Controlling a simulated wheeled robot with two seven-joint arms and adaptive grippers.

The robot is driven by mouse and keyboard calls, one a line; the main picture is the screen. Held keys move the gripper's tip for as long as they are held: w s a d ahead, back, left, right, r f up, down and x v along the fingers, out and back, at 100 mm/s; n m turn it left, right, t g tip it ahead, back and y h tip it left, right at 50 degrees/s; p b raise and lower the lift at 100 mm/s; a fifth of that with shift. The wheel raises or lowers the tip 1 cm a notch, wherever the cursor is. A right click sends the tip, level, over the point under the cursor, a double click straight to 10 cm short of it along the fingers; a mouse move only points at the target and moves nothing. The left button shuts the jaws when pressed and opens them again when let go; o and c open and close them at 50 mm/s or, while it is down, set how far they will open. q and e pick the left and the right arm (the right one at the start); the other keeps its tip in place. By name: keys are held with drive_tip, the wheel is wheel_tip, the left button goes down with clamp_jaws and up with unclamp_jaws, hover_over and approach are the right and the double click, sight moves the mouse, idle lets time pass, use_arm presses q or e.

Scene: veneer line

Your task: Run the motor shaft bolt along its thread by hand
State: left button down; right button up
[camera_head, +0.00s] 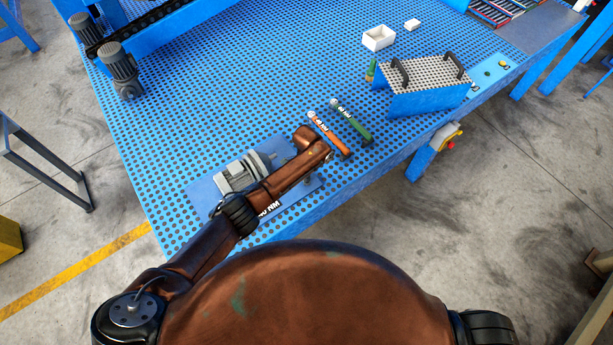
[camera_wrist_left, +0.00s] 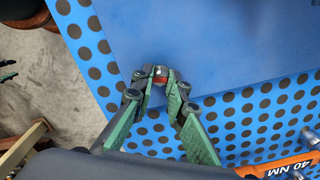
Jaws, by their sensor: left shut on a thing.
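A grey motor (camera_head: 240,173) sits on a blue plate (camera_head: 203,197) at the near edge of the perforated table. My left arm reaches across in front of the motor, and my left gripper (camera_head: 308,178) is mostly hidden by it at the plate's right end. In the left wrist view the green fingers of my left gripper (camera_wrist_left: 160,80) are closed around a small metal bolt head with a red band (camera_wrist_left: 160,71). The bolt is at the edge of the plain blue plate (camera_wrist_left: 215,45). Its thread is hidden. My right gripper is out of view.
An orange wrench (camera_head: 330,135) and a green wrench (camera_head: 352,121) lie right of my left arm; the orange one also shows in the wrist view (camera_wrist_left: 285,168). Further right stand a handled perforated box (camera_head: 425,100) and a white bin (camera_head: 378,38). The table's middle is clear.

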use_arm(q)
drive_tip(key=n+p, duration=0.1)
drive_tip(key=n, duration=0.4)
drive_tip(key=shift+n+p, duration=0.3)
drive_tip(key=shift+n, duration=0.1)
drive_tip(key=n+p, duration=0.1)
drive_tip(key=n, duration=0.7)
drive_tip(key=shift+n, duration=0.4)
drive_tip(key=shift+n+p, duration=0.4)
drive_tip(key=shift+n, duration=1.3)
drive_tip(key=c, duration=1.9)
unclamp_jaws()
